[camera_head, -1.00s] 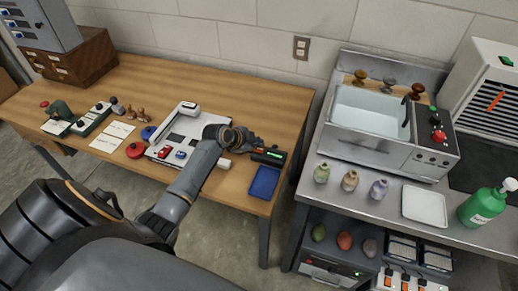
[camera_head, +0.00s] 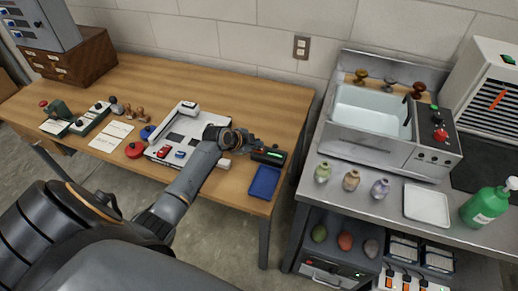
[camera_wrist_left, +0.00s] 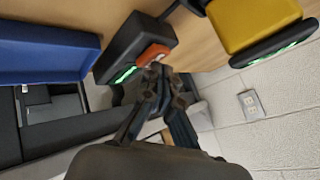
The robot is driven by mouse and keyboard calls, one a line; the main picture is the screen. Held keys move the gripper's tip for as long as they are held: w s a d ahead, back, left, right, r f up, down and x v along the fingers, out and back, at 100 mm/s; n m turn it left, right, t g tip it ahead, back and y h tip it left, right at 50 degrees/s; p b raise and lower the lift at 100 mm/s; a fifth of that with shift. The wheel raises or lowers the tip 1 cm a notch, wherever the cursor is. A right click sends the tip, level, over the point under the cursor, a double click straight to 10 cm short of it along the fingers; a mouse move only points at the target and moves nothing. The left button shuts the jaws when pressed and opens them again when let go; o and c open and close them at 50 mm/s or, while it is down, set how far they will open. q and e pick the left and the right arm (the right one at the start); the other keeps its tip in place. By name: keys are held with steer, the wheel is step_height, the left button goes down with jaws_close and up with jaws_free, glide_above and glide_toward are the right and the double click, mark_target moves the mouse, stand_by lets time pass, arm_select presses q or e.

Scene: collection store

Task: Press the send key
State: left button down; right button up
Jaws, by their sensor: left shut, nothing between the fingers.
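A small black device (camera_head: 268,156) with a green lit display sits at the right end of the wooden table. In the left wrist view the device (camera_wrist_left: 122,42) shows an orange-red key (camera_wrist_left: 153,55) on its face, beside the green strip. I cannot read any label on the key. My left gripper (camera_head: 256,143) is shut and empty, just behind the device in the head view. In the wrist view its fingertips (camera_wrist_left: 163,80) are right next to the key; I cannot tell whether they touch it. My right gripper is not in view.
A blue tray (camera_head: 264,182) lies in front of the device, near the table edge. A yellow block (camera_wrist_left: 250,22) with a black, green-lit part is close by in the wrist view. A white board (camera_head: 184,128) with small items lies left. A sink counter (camera_head: 360,158) stands right.

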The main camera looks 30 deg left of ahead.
arm_select(q)
steer(key=shift+f, duration=0.3)
steer(key=shift+r, duration=0.15)
stand_by(0.4)
steer(key=shift+r+p, duration=0.55)
steer(key=shift+r, duration=0.2)
steer(key=shift+r, duration=0.1)
step_height(320, 180, up, 5)
steer(key=p, duration=0.4)
stand_by(0.6)
